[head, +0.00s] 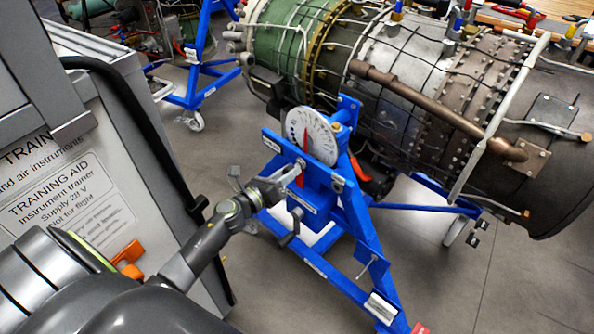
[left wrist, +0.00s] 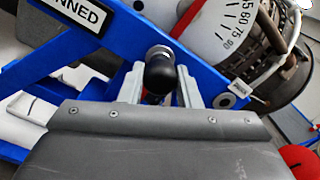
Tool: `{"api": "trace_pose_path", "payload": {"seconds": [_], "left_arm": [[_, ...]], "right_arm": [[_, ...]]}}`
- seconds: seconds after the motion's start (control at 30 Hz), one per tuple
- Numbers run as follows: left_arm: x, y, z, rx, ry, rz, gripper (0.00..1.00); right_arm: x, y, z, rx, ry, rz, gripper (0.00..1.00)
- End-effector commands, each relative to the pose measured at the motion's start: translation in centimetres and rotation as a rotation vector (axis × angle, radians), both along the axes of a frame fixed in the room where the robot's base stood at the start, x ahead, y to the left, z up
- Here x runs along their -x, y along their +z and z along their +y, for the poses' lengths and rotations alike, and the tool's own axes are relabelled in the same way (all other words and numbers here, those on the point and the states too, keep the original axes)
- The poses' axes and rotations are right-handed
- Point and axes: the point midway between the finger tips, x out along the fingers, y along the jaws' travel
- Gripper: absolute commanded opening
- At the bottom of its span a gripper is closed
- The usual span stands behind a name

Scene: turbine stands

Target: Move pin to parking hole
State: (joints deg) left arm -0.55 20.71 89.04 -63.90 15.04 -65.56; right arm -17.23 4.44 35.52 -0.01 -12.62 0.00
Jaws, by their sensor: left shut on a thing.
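My left gripper (head: 290,173) reaches in from the left to the blue stand's dial bracket, just below the white dial (head: 312,135) with its red pointer. In the left wrist view its two pale fingers are closed on both sides of a black rounded knob (left wrist: 160,72) with a silver collar, which appears to be the pin's head. The pin's shaft is hidden, so I cannot tell how deep it sits. A grey-ringed hole (left wrist: 222,101) with a small label shows on the blue bar to the right, apart from the knob; it may be the parking hole. My right gripper is out of view.
The large engine (head: 420,80) stands behind the bracket. The grey training cabinet (head: 80,170) stands close to my left arm. In the left wrist view a red rounded thing (left wrist: 300,160) is at the lower right. The grey floor (head: 480,280) is clear at the lower right.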

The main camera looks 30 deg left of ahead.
Motion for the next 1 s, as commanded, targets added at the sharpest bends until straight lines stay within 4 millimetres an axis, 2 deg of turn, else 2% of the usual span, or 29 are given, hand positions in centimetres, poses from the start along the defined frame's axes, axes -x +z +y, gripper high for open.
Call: {"api": "trace_pose_path", "payload": {"seconds": [0.73,1.0], "left_arm": [[1.1,0.0,0.3,-0.001,0.001,-0.001,0.0],[2.5,-0.1,0.7,-0.001,0.001,-0.001,0.0]], "right_arm": [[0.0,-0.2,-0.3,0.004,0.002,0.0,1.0],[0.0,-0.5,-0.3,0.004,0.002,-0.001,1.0]]}}
